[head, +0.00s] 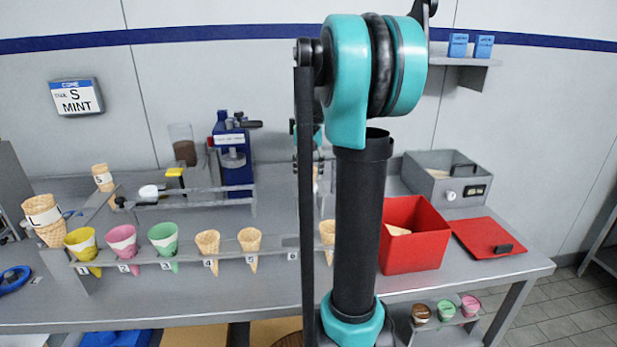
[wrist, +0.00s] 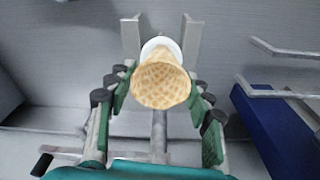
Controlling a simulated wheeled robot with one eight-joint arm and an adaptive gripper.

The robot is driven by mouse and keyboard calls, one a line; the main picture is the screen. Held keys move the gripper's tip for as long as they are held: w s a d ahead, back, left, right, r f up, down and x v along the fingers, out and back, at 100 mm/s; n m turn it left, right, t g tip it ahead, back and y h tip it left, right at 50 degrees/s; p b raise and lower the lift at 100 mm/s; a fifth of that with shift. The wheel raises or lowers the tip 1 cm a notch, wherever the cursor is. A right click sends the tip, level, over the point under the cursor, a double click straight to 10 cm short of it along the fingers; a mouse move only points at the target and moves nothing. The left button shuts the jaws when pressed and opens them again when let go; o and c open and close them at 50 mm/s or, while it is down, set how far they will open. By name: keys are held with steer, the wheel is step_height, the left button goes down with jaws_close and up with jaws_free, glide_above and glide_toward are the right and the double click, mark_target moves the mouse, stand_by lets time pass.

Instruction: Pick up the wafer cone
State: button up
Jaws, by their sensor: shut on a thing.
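A wafer cone (wrist: 162,84) shows in the wrist view with its open mouth toward the camera. My gripper (wrist: 160,92) has its green-padded fingers on both sides of the cone, shut on it. A white round thing (wrist: 160,44) shows just behind the cone, between two metal prongs (wrist: 190,38); whether the cone touches it I cannot tell. In the head view my arm hides most of the gripper and the held cone. Plain wafer cones (head: 208,241), (head: 250,239) and (head: 327,230) stand in the numbered front rack.
Yellow (head: 82,242), pink (head: 122,241) and green (head: 163,238) cones share the rack. Stacked cones (head: 42,218) stand at left. A blue machine (head: 236,172) stands behind. A red bin (head: 412,245), red lid (head: 490,237) and grey box (head: 447,185) are at right. A sign (head: 76,97) reads S MINT.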

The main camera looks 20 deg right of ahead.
step_height(320, 180, up, 18)
steer(key=shift+r, duration=0.15)
stand_by(1.1)
